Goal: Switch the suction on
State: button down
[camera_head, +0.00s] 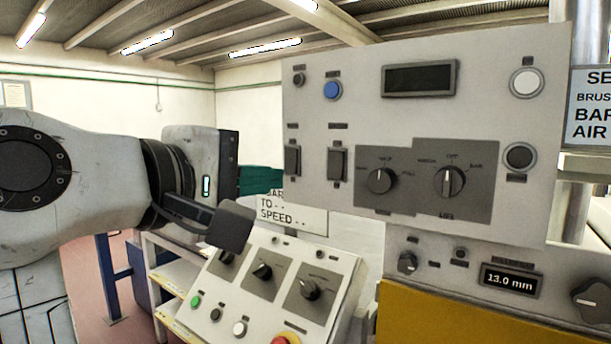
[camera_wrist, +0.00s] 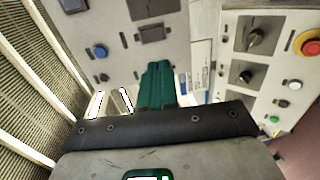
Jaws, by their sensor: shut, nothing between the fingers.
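A pale upright control panel (camera_head: 470,50) fills the middle and right of the head view. It bears a left rotary knob (camera_head: 380,181), a right rotary knob (camera_head: 450,182) with its pointer near vertical, and two dark rocker switches (camera_head: 292,161) (camera_head: 337,163). It also has a blue button (camera_head: 332,90), a white button (camera_head: 526,83) and a dark round button (camera_head: 519,156). I cannot read which control is the suction. In the wrist view a dark bar of my gripper (camera_wrist: 160,126) crosses the lower part.
A sloping console (camera_head: 330,262) with several knobs and buttons stands below, with a red stop button (camera_head: 285,338). It also shows in the wrist view (camera_wrist: 275,70). A unit reading 13.0 mm (camera_head: 510,281) is at lower right.

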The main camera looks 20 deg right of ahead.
aim_at(334, 175)
jog(key=p+x, duration=0.1)
jog(key=x, duration=1.1)
jog(key=shift+w+d+p, duration=0.15)
jog(key=shift+d+p, duration=0.1)
jog(key=shift+p, duration=0.05)
jog(key=shift+w+d+f, duration=0.1)
jog(key=shift+w+d, duration=0.2)
jog(key=shift+d, duration=0.1)
jog(key=shift+d, duration=0.1)
jog(key=shift+w+d+f, duration=0.1)
jog(key=shift+d+f, duration=0.05)
jog(key=shift+f, duration=0.05)
jog(key=shift+r+h, duration=0.1)
jog(key=shift+h, duration=0.2)
